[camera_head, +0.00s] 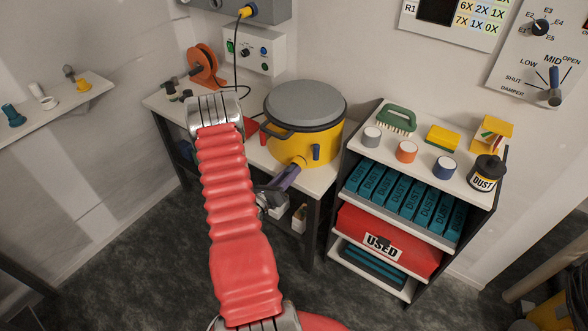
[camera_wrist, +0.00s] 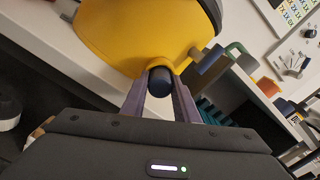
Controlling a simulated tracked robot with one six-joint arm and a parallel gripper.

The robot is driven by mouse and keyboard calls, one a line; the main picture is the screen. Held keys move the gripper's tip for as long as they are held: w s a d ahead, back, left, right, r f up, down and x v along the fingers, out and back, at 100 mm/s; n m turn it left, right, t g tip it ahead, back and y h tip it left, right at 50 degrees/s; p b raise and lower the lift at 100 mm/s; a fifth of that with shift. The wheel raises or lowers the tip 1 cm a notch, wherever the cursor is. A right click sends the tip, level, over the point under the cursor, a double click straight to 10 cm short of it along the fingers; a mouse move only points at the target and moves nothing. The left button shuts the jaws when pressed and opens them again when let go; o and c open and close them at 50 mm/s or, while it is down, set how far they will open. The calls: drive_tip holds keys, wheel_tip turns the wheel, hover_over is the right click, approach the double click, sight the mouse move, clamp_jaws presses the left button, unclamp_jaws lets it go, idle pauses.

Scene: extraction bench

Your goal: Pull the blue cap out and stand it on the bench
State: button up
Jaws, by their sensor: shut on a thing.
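In the head view the fingers hide the cap. The bench (camera_head: 258,155) runs under the drum, pale-topped.
A blue handle-like stub (camera_head: 316,152) is on the drum right of the spout. A shelf unit (camera_head: 462,187) with pots, a brush and a sponge stands to the right. An orange reel (camera_head: 207,66) is at the back left. Bare bench shows at front left of the drum.

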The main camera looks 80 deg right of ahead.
clamp_jaws()
drive_tip(key=v, duration=0.6)
drive_tip(key=shift+a, duration=0.25)
idle(2.4)
drive_tip(key=shift+w, duration=0.3)
drive_tip(key=w+a+r+n+t, duration=0.1)
drive_tip(key=w+a+n+t, duration=0.25)
drive_tip(key=w+a, duration=0.45)
drive_tip(key=w+a+r+n+t, duration=0.2)
drive_tip(key=w+a+t, duration=0.3)
drive_tip(key=w, duration=0.7)
drive_tip(key=w+a+r+n+t, duration=0.1)
drive_tip(key=w+a+n+t, duration=0.2)
drive_tip(key=w+a+t, duration=0.5)
drive_tip(key=w+a+r+n+t+y, duration=0.1)
drive_tip(key=w+a, duration=0.3)
drive_tip(key=a, duration=0.6)
drive_tip(key=w+a+r+n+t+y, duration=0.1)
drive_tip(key=w+a+n+t+y, duration=0.2)
drive_tip(key=a, duration=0.8)
drive_tip(key=w+a+r+n+t+y, duration=0.2)
drive_tip(key=w+a, duration=0.4)
drive_tip(key=a, duration=0.4)
drive_tip(key=shift+a+n+y, duration=0.2)
drive_tip(key=shift+n+y, duration=0.7)
drive_tip(key=shift+n, duration=0.25)
